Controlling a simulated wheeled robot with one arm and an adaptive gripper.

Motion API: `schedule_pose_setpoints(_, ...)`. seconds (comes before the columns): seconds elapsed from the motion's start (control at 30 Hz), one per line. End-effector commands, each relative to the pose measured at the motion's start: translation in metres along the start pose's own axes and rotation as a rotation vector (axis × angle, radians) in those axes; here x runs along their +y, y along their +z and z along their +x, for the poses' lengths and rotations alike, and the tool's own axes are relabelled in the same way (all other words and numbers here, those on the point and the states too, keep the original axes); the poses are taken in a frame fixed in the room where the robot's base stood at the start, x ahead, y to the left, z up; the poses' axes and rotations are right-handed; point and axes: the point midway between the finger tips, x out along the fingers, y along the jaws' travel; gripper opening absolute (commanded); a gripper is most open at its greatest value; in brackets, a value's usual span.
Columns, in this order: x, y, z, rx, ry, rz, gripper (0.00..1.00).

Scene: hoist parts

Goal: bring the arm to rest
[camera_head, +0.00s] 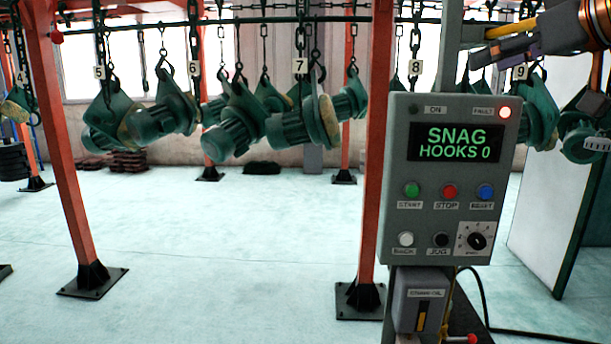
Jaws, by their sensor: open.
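My gripper (484,56) shows at the upper right, pointing left, above the top right of the grey control box. Its jaws are open and I see nothing held between them. My arm (592,24), copper and dark, comes in from the top right corner. The control box (396,180) has a display (455,143) reading "SNAG HOOKS 0". Below are green, red and blue buttons, white and black buttons, and a knob (477,241).
Green hoist parts (240,122) hang on chains from an overhead rail behind the box, with numbered tags. Red posts (72,170) stand on black base plates. A pale panel (545,215) stands at the right. A cable lies on the floor (220,255), which is mostly clear at the left.

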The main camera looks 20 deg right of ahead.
Motion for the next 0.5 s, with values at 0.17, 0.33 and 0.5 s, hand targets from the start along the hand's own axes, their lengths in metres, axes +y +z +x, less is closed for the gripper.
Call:
schedule_pose_setpoints(0.17,-0.055,0.032,0.051,-0.144,-0.091,0.025,0.59)
schedule_pose_setpoints(0.33,-0.106,0.073,0.086,-0.287,-0.153,0.047,0.59)
schedule_pose_setpoints(0.5,-0.153,0.125,0.112,-0.441,-0.193,0.068,0.59)
